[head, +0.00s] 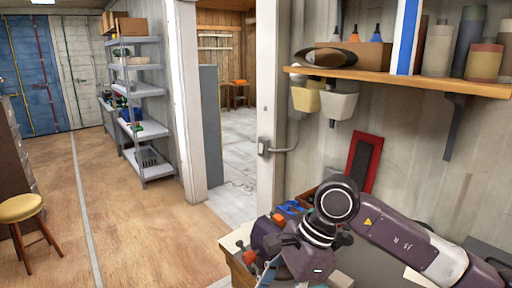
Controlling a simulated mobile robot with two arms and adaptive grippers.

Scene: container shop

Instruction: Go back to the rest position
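My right arm (400,240) comes in from the lower right and bends at a dark round joint. Its wrist end is low over a workbench (237,240) at the bottom of the head view. The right gripper (266,250) seems to be at this end, dark and partly hidden by the wrist, and its fingers cannot be made out clearly. I cannot tell whether it holds anything. My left arm and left gripper are out of view.
A wooden wall shelf (400,77) with bottles and cans hangs above the arm. A red-framed black panel (361,163) leans on the wall behind the bench. A yellow stool (22,208) and a metal rack (142,100) stand left. The wooden floor (130,220) between is clear.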

